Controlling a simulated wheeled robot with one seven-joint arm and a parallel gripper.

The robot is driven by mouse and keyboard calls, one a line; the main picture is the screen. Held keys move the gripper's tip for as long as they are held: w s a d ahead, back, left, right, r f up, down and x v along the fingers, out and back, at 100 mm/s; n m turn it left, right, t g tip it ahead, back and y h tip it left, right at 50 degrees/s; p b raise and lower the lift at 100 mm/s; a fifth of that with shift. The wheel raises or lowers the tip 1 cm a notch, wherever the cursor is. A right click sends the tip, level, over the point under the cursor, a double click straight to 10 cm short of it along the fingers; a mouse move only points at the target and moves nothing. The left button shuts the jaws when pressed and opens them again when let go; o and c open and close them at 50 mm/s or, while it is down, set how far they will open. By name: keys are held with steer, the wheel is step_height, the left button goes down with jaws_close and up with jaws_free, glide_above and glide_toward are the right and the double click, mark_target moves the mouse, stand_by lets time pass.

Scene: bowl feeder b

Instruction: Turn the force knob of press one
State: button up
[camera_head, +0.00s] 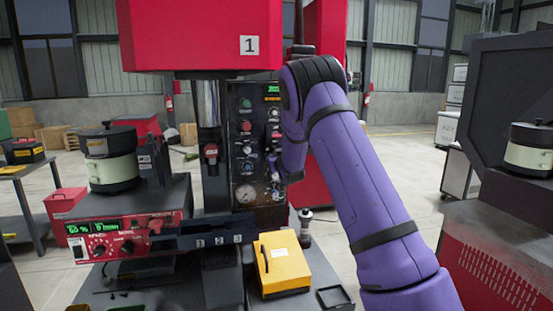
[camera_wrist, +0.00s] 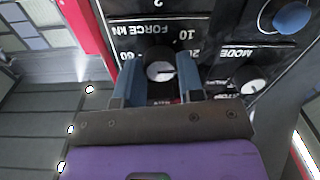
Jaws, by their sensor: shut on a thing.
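Press one (camera_head: 200,35) is the red machine with a "1" label in the head view. Its dark control panel (camera_head: 246,130) carries several knobs and buttons and a round gauge. In the wrist view, the force knob (camera_wrist: 160,69), under the upside-down "FORCE kN" print, has a light face with a dark pointer line. My gripper (camera_wrist: 160,82) has its two blue-grey fingers on either side of this knob and is shut on it. In the head view my purple arm hides the force knob and most of the gripper.
The mode knob (camera_wrist: 250,81) and a blue button (camera_wrist: 291,17) are beside the force knob. In the head view a yellow box (camera_head: 283,262) and a small black tray (camera_head: 333,297) lie below the panel. A red controller (camera_head: 125,237) stands at the left.

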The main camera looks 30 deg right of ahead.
steer(key=shift+n, duration=4.4)
steer(key=o, duration=0.9)
steer(key=shift+o, duration=0.2)
steer(key=shift+s, duration=0.1)
steer(key=v, duration=1)
steer(key=shift+s, duration=0.3)
